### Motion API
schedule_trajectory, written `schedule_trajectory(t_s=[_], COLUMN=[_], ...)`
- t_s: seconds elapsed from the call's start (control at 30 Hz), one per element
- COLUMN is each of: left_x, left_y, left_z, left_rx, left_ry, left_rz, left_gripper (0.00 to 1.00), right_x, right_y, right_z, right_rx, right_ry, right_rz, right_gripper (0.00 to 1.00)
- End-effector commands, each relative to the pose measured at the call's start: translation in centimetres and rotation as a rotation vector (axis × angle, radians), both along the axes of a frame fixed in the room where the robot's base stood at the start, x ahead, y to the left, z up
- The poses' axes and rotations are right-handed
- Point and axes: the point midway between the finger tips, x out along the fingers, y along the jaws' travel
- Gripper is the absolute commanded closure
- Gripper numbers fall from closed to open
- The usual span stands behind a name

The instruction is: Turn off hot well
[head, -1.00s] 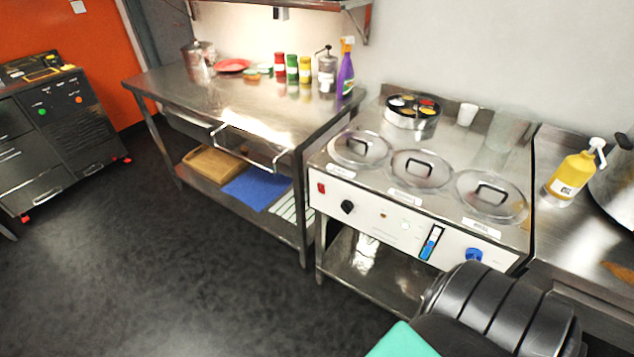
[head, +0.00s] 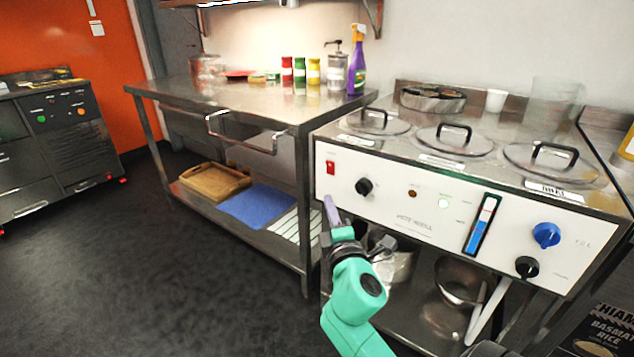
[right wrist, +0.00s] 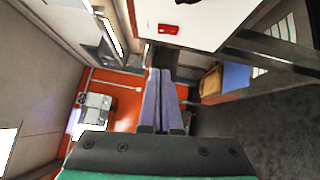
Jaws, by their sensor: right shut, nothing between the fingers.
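The hot well (head: 430,211) is a steel counter unit with a white front panel and several lidded wells on top. Its red switch (head: 331,167) sits at the panel's upper left; it also shows in the right wrist view (right wrist: 168,29). My left gripper is not in view.
A steel table (head: 240,101) with bottles and a purple spray bottle (head: 357,66) stands left of the hot well. Its shelf holds a wooden tray (head: 213,181) and a blue cloth. Pots sit under the hot well. The floor at left is clear.

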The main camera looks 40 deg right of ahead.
Motion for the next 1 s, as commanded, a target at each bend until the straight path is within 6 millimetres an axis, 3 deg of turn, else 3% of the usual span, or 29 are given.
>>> schedule_trajectory(t_s=[0.17, 0.57, 0.8, 1.0], left_x=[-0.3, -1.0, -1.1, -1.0], left_y=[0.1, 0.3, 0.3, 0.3], left_z=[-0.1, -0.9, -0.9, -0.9], left_rx=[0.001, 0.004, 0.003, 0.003], left_ry=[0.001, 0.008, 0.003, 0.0], left_rz=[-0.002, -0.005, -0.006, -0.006], left_gripper=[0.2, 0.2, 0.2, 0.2], right_x=[1.5, 9.1, 9.9, 10.0], right_y=[-0.7, -4.8, -8.1, -8.5], right_z=[0.3, 1.0, 1.3, 1.3], right_rx=[0.0, 0.001, 0.002, 0.004], right_ry=[-0.002, -0.003, 0.0, -0.001], right_rz=[0.001, 0.0, 0.001, 0.002], right_gripper=[1.0, 1.0, 1.0, 1.0])
